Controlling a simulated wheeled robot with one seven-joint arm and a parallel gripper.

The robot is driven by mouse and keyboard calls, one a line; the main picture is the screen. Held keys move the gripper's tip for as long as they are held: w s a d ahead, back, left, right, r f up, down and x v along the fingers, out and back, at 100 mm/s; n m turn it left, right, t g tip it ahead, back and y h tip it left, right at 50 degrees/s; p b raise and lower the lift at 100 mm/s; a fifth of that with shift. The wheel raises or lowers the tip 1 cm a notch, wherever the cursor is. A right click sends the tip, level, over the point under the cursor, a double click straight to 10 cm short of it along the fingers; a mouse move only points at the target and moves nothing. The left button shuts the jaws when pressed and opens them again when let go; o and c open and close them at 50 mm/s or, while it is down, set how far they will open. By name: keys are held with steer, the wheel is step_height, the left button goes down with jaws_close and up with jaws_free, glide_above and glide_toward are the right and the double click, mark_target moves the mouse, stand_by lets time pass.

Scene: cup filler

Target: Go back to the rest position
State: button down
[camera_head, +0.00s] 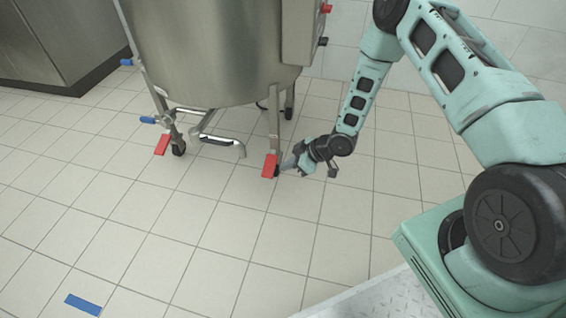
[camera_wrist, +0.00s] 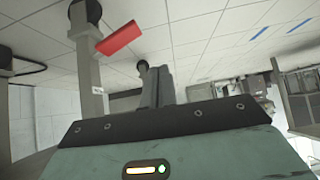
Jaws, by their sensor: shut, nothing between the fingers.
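My gripper (camera_head: 287,165) is low near the floor, close to the red pedal (camera_head: 270,166) on the near right leg of the steel tank (camera_head: 205,55). In the head view its tip is beside or in front of that pedal; I cannot tell whether they touch. The gripper is shut with nothing in it. In the wrist view the finger (camera_wrist: 158,87) points toward the room, and a red pedal (camera_wrist: 118,38) shows to its left on a grey leg, with a gap between them in the picture.
A steel cabinet (camera_head: 60,40) stands at the back left. The tiled floor in front is clear, with a blue floor mark (camera_head: 83,304).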

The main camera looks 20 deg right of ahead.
stand_by(0.5)
steer(key=s+a+r+g+h+p, duration=0.1)
steer(key=s+a+r+h, duration=0.15)
steer(key=r, duration=0.45)
steer(key=s+a+r+m+h, duration=0.1)
steer(key=a+r, duration=0.2)
steer(key=r, duration=0.5)
steer(key=s+a+r+g+h+p, duration=0.1)
steer(key=s+a+r, duration=0.1)
steer(key=r, duration=0.5)
steer(key=s+a+r+m+g+h+p, duration=0.1)
steer(key=s+r+g, duration=0.1)
steer(key=s+r, duration=0.9)
steer(key=s+a+r+m+g+h+p, duration=0.15)
steer(key=s+r, duration=0.45)
steer(key=s, duration=0.8)
step_height(320, 180, up, 37)
steer(key=p, duration=3.7)
steer(key=shift+d, duration=0.3)
steer(key=shift+f, duration=0.1)
